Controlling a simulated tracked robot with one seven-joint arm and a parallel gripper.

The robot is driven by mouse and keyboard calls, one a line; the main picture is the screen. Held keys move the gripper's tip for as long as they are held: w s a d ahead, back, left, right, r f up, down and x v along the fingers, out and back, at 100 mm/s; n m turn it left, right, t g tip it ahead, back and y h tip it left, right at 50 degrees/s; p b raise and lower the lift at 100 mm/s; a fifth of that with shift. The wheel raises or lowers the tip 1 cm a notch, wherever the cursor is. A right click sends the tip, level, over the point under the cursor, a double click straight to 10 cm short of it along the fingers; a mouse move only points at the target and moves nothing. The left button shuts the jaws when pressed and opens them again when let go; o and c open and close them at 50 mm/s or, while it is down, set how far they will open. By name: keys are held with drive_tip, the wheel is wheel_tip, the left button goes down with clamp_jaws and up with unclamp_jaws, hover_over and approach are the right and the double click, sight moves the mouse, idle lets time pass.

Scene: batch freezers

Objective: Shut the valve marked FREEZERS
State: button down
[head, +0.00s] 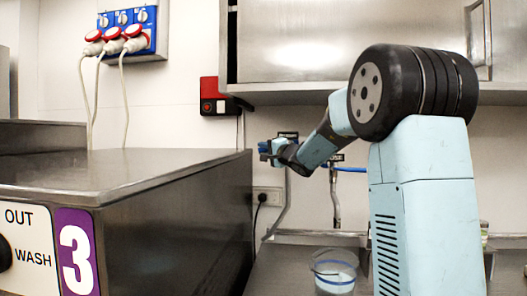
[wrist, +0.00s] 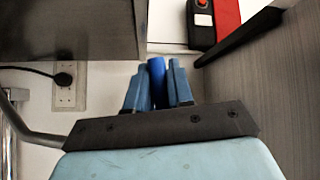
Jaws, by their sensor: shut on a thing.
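My gripper (head: 267,148) is at the back wall, left of my arm's black joint. In the wrist view, its two blue-grey fingers (wrist: 158,72) are closed around a bright blue valve handle (wrist: 156,79). The handle points up between the fingers; the rest of that valve is hidden behind my gripper. A small dark plate (head: 288,135) is on the wall just above my gripper, with a pipe running down below it. I cannot read any marking there. A second pipe fitting (head: 336,158) with a blue hose is to the right, partly behind my arm.
A steel machine (head: 170,215) marked OUT, WASH and 3 fills the left. A red and black switch box (head: 213,97) is on the wall above it. Steel cabinets (head: 290,45) hang overhead. A clear bucket (head: 335,275) stands low in front. A wall socket (wrist: 64,85) is left of my gripper.

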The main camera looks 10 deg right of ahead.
drive_tip(key=shift+r+m+t, duration=0.5)
drive_tip(key=shift+m, duration=0.2)
drive_tip(key=c, duration=1.1)
unclamp_jaws()
drive_tip(key=v, duration=1.3)
drive_tip(key=shift+s+d+f, duration=0.2)
drive_tip(key=shift+s+f, duration=0.05)
drive_tip(key=shift+s, duration=0.05)
